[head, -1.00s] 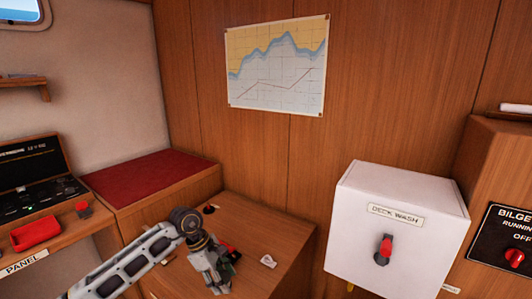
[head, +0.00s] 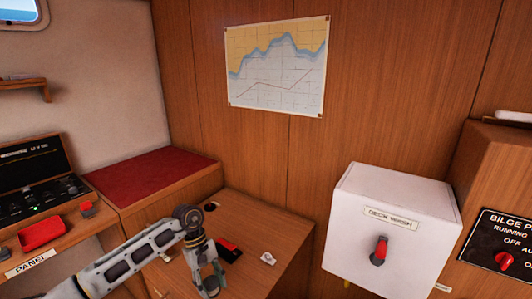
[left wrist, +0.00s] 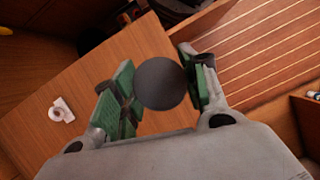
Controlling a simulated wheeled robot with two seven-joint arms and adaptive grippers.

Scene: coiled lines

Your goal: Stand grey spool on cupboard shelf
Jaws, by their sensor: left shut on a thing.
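My left gripper (left wrist: 160,92) is shut on a dark grey round thing (left wrist: 160,84), which looks like the grey spool seen end-on between the green finger pads in the left wrist view. In the head view my left gripper (head: 211,281) points down by the front of the wooden cabinet top (head: 262,225); the held thing is not clear there. I cannot make out the cupboard shelf for certain in either view. My right gripper is not in view.
A white piece (head: 267,258) and a black and red thing (head: 228,247) lie on the cabinet top. A white deck wash box (head: 385,225) stands to the right. A panel desk with a red tray (head: 41,233) is at left. Slatted floor (left wrist: 265,60) shows in the left wrist view.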

